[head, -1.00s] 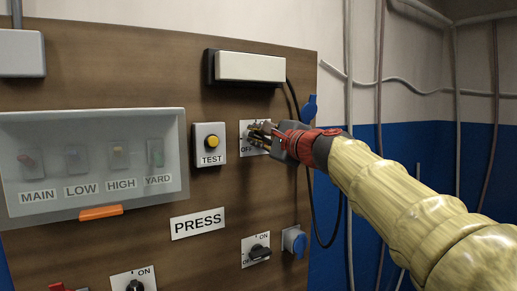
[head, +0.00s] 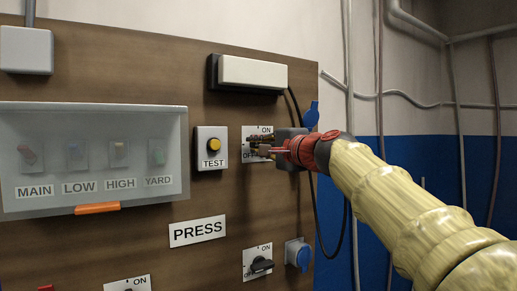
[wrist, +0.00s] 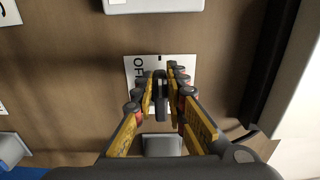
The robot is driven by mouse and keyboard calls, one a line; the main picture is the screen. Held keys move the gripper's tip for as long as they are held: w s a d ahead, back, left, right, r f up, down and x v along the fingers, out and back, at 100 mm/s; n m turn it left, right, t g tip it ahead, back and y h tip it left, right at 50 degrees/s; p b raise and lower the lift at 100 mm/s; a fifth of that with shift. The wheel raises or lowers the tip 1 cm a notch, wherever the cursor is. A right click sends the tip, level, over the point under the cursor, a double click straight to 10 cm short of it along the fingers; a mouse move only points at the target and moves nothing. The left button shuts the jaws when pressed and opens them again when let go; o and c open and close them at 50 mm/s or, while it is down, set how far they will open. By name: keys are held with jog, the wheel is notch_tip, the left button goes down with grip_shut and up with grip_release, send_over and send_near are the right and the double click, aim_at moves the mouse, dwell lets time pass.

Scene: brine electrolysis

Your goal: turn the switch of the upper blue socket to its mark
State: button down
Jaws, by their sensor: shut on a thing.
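The upper switch plate (head: 252,131) is white, with ON at its top and OFF at its lower left. In the wrist view the plate (wrist: 187,97) shows OFF at left, with ON hidden. My gripper (head: 262,147) reaches it from the right; in the wrist view its yellow-sided fingers (wrist: 161,88) are closed on the dark switch knob (wrist: 160,92). The knob's bar runs up and down there; how it stands against its mark is hard to tell. The upper blue socket's raised blue cover (head: 311,115) shows behind my gripper; its body is mostly hidden.
The TEST box (head: 211,148) with a yellow button is close left of the plate. A white box (head: 252,72) is above, with a black cable hanging at right. A lower switch (head: 260,265) and blue socket (head: 298,254) are below. A clear-covered panel (head: 95,152) is at left.

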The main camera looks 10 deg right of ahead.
jog(key=shift+f, duration=0.15)
jog(key=c, duration=1.8)
grip_release()
jog(key=v, duration=1.2)
